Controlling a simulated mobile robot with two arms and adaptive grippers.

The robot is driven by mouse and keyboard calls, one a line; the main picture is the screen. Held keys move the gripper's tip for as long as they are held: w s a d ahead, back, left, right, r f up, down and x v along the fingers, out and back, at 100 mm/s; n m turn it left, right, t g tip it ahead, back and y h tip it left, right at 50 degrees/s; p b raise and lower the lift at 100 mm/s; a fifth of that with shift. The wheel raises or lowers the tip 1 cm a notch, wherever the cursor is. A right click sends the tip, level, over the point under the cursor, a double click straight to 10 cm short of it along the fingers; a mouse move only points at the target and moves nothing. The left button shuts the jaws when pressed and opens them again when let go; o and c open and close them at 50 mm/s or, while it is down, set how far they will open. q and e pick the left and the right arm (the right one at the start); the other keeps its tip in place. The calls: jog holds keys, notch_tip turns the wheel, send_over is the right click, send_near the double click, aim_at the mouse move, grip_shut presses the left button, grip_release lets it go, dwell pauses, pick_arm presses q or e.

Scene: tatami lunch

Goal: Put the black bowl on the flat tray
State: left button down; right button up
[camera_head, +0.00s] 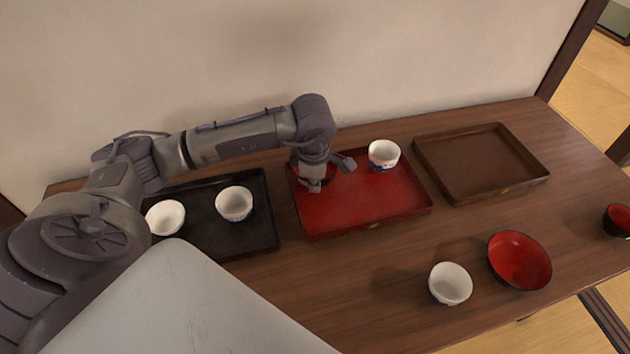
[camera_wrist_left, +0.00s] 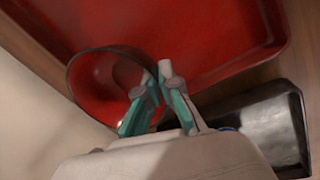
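A bowl with a black outside and red inside shows in the left wrist view (camera_wrist_left: 95,85), at a corner of the red tray. In the head view it is mostly hidden behind my left gripper. My left gripper (camera_head: 329,175) is over the back left part of the red tray (camera_head: 330,222), its fingers apart. In the left wrist view its fingertips (camera_wrist_left: 152,80) are at the bowl's rim; I cannot tell whether they touch it. A flat brown tray (camera_head: 480,160) lies empty at the back right. My right gripper is not in view.
A white cup (camera_head: 384,155) stands on the red tray. Two white cups (camera_head: 234,203) (camera_head: 165,217) stand on the black tray (camera_head: 262,230). At the front right are a white cup (camera_head: 450,284), a wide red-and-black bowl (camera_head: 519,260) and a smaller one (camera_head: 617,220). A wall runs behind.

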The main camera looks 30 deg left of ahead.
pick_arm(q)
jog(key=c, duration=1.3)
grip_release()
jog(key=shift+f, duration=0.1)
jog(key=r, duration=0.4)
jog(key=s+r, duration=0.1)
jog(key=r, duration=0.3)
jog(key=d+r, duration=0.1)
jog(key=r, duration=0.3)
jog(key=shift+s+r, duration=0.1)
jog(key=shift+s, duration=0.3)
